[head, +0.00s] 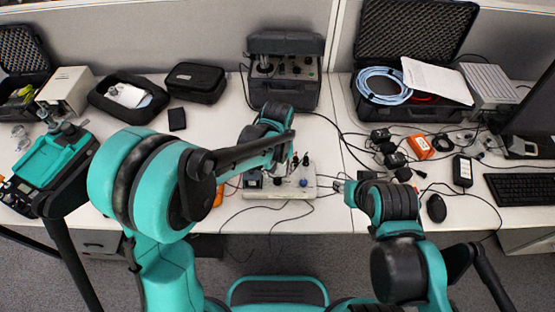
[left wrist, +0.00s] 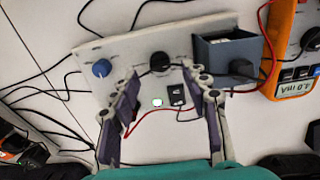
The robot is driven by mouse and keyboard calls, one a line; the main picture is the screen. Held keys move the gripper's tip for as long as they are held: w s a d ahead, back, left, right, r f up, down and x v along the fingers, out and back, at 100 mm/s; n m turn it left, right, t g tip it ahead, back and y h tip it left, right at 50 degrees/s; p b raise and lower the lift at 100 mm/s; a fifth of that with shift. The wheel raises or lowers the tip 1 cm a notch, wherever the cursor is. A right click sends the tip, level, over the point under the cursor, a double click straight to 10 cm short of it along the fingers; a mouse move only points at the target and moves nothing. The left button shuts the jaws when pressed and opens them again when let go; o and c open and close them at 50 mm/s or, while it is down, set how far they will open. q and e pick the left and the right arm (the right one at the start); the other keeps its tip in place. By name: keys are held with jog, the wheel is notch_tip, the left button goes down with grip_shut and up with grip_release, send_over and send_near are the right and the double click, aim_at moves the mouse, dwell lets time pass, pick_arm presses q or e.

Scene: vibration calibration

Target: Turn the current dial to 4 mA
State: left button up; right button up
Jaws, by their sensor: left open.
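A pale control panel (head: 265,193) lies on the desk; it also shows in the left wrist view (left wrist: 215,30). It carries a black knob (left wrist: 159,62) in the middle, a blue knob (left wrist: 102,68) at one end and a grey box (left wrist: 225,52) at the other. I cannot read which knob is the current dial. My left gripper (left wrist: 158,88) is open over the panel, its fingers apart on either side of the black knob's line, holding nothing. An orange meter (left wrist: 292,75) beside the panel seems to read 1.0 mA. My right gripper (head: 340,187) is right of the panel, too small to judge.
Thin cables run across the panel and desk. A black case with an instrument (head: 284,90) stands behind the panel. Adapters, an orange box (head: 420,146), a mouse (head: 436,208) and a keyboard (head: 522,189) lie to the right. Clear desk shows at left centre.

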aim_at(276, 179)
pick_arm(q)
notch_tip(276, 179, up, 9)
jog(key=shift+f, duration=0.2)
dwell(0.5)
jog(key=s+a+r+t, duration=0.2)
jog(key=s+a+t, duration=0.1)
jog(key=s+a, duration=0.3)
jog(key=s+a+r+t, duration=0.2)
jog(key=s+a+t, duration=0.2)
jog(key=a, duration=0.7)
jog(key=s, duration=0.2)
jog(key=shift+s+a+r, duration=0.2)
jog(key=shift+s+a, duration=0.1)
